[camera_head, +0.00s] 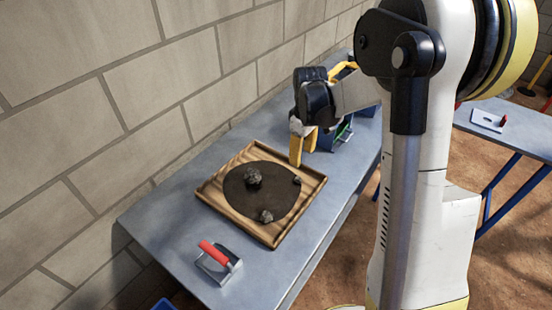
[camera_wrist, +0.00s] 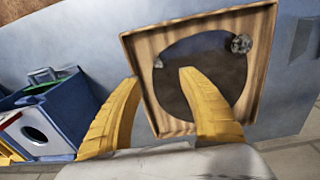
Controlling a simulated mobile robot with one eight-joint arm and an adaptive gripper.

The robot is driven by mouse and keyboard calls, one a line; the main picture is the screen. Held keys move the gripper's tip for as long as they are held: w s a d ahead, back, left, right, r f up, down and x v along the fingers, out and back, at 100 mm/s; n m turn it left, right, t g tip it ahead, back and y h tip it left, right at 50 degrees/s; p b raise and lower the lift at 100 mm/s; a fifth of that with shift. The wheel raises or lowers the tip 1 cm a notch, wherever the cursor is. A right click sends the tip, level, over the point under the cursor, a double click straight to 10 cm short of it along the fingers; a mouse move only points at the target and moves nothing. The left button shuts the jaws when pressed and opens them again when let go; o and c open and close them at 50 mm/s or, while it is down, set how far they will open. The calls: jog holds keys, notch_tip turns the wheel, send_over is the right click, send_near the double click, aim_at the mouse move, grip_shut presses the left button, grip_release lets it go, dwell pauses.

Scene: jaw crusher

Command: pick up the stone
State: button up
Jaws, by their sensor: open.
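A wooden tray (camera_head: 230,211) with a dark round patch lies on the grey-blue table; its rim also shows in the wrist view (camera_wrist: 198,21). Three grey stones lie in it: a larger stone (camera_head: 253,177) left of centre, another stone (camera_head: 266,216) near the front, and a small stone (camera_head: 297,180) at the right. The wrist view shows one stone (camera_wrist: 241,43) near a tray corner and a small one (camera_wrist: 158,63) beyond the fingers; a third is not visible there. My gripper (camera_head: 302,148) has yellow fingers, open and empty (camera_wrist: 160,80), above the tray's far right side.
A red-handled tool (camera_head: 216,254) lies in front of the tray. A blue machine (camera_head: 328,139) stands behind my gripper; blue boxes (camera_wrist: 62,115) fill the left of the wrist view. A block wall (camera_head: 150,95) borders the table at left. Another table (camera_head: 515,132) stands at right.

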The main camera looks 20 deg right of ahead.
notch_tip(320, 180, down, 2)
jog(key=w, duration=0.1)
jog(key=b, duration=0.2)
send_over(298, 178)
notch_tip(298, 178, down, 5)
jog(key=shift+d, duration=0.15)
notch_tip(298, 178, down, 6)
jog(key=b, duration=0.2)
jog(key=shift+b, duration=0.4)
jog(key=shift+r, duration=0.1)
grip_shut()
